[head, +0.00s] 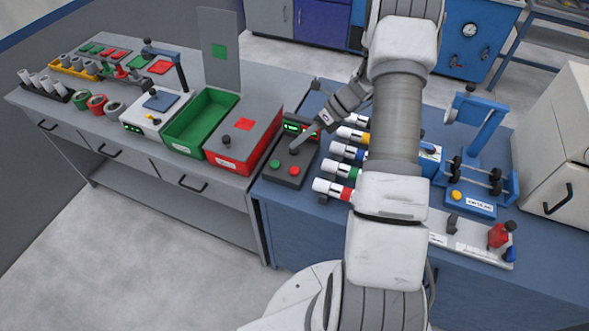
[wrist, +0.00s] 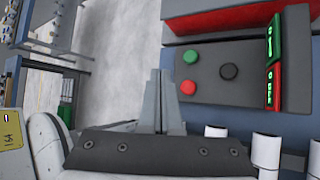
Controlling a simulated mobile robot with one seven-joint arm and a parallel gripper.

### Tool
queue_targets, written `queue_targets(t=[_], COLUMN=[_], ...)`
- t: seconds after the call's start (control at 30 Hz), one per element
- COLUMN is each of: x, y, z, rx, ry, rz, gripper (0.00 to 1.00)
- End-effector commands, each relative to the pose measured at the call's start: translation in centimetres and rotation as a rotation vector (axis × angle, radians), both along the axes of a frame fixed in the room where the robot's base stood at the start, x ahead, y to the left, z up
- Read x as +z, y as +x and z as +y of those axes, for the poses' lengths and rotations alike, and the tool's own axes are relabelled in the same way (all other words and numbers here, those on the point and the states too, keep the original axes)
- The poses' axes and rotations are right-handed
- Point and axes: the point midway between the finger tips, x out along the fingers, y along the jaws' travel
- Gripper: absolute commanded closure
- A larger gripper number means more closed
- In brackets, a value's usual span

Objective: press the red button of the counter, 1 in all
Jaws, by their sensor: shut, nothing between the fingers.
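The counter (head: 283,181) is a dark grey box on the blue bench. It also shows in the wrist view (wrist: 210,93). Its red button (head: 294,171) sits beside a green button (head: 275,163), and both show clearly in the wrist view as red (wrist: 188,87) and green (wrist: 190,55). A black knob (wrist: 229,71) is on the same face. My gripper (head: 295,150) is shut and empty, its tips seen over the counter in the head view. In the wrist view my gripper (wrist: 160,74) points up the picture, left of the red button, with a visible gap.
A green display (head: 291,127) and a red one stand at the counter's back. White-capped cylinders (head: 330,189) lie to its right. A red-sided box (head: 238,150) and a green tray (head: 200,120) stand to its left.

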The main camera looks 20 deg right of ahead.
Motion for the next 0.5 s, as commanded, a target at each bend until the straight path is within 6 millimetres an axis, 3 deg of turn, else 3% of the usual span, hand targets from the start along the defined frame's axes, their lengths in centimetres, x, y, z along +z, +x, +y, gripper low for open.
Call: queue_targets(t=[0.27, 0.5], x=[-2.0, -5.4], y=[0.0, 0.0], z=[0.0, 0.0], rx=[0.001, 0.001], ry=[-0.001, -0.002], rz=[0.0, -0.002], gripper=[1.0, 1.0])
